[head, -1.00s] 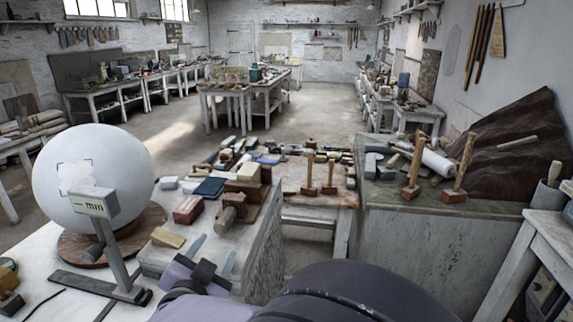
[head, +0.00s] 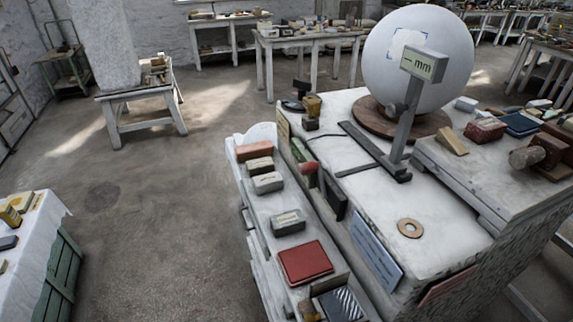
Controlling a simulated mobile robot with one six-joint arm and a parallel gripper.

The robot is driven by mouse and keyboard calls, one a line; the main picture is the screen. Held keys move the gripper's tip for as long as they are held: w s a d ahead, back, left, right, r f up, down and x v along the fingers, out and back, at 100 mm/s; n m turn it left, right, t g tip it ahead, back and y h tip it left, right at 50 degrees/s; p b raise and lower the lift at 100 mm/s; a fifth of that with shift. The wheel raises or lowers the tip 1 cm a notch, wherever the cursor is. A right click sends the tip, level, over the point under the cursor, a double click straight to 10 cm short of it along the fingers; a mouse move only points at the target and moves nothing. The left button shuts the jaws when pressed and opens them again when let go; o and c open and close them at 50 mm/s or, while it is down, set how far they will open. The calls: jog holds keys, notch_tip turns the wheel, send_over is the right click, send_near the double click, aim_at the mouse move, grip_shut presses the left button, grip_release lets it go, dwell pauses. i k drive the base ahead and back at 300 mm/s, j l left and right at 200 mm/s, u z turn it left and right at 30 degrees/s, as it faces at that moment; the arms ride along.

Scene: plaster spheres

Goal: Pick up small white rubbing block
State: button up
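A small white block (head: 267,183) lies on the narrow lower shelf at the left side of the white bench, and it looks like the rubbing block. A brown-topped block (head: 259,164) and a reddish block (head: 253,150) lie just behind it in the same row. Another small pale block (head: 466,104) lies on the raised grey slab to the right, beyond the sphere's stand. I cannot tell for certain which of the two pale blocks is the task's one. My gripper is not in view.
A large white sphere (head: 417,62) and a gauge on a post (head: 423,66) stand on the bench above. Open floor (head: 150,220) lies to the left.

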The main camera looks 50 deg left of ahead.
aim_at(273, 181)
jog(key=u, duration=2.05)
jog(key=z, duration=1.3)
jog(key=u, duration=1.25)
jog(key=i+j+z, duration=0.1)
jog(key=j, duration=0.4)
jog(key=j+z, duration=0.1)
jog(key=j, duration=0.4)
jog(key=i+j+z, duration=0.25)
jog(key=i+j, duration=0.15)
jog(key=i+j+z, duration=0.25)
jog(key=i+j, duration=0.2)
jog(key=i+j+z, duration=0.2)
jog(key=i+j, duration=0.15)
jog(key=j, duration=0.3)
